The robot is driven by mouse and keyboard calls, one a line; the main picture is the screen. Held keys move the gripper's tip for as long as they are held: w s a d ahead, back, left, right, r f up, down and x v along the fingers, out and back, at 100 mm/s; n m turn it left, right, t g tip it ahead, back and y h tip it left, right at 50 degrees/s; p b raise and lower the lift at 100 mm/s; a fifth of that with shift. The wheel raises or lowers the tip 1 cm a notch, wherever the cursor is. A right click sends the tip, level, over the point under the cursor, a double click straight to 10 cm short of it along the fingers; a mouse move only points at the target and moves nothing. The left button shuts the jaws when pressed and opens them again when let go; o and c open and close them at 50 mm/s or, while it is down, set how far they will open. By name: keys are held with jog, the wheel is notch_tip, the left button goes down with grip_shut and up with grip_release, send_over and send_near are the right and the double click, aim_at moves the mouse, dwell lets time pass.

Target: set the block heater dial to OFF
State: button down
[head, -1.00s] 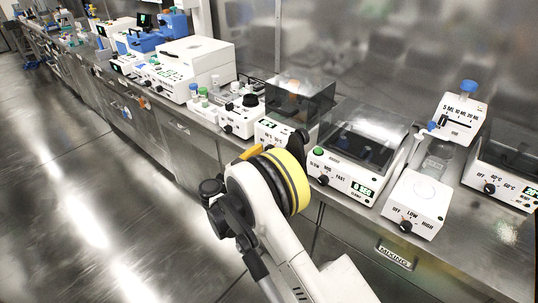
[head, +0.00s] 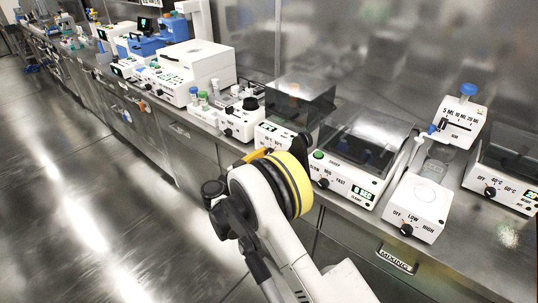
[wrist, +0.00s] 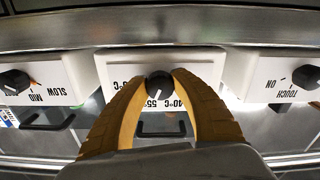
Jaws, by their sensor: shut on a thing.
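The block heater (head: 268,136) is a white box with a clear dark lid, on the bench just beyond my arm. In the wrist view its front (wrist: 122,70) appears upside down. Its black dial (wrist: 158,85) is between the two orange fingers of my gripper (wrist: 159,80), which are shut on it. A light mark on the dial points down in the picture, roughly toward the 55°C label (wrist: 153,104). The 40°C label (wrist: 180,103) is partly beside the right finger. No OFF label shows; the fingers cover parts of the front. In the head view my arm hides the dial.
A shaker with SLOW and FAST labels (head: 345,187) stands to the right of the heater, and a TOUCH/ON device (head: 240,122) to its left. Both flank it closely in the wrist view. A LOW/HIGH unit (head: 415,215) stands farther right. The floor before the bench is clear.

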jog(key=n, duration=0.5)
jog(key=shift+n, duration=0.4)
jog(key=n, duration=0.5)
jog(key=shift+s, duration=0.1)
jog(key=n, duration=0.5)
jog(key=shift+n, duration=0.4)
jog(key=shift+d+n, duration=0.1)
jog(key=shift+n, duration=2.1)
jog(key=c, duration=1)
grip_release()
jog(key=shift+r, duration=0.1)
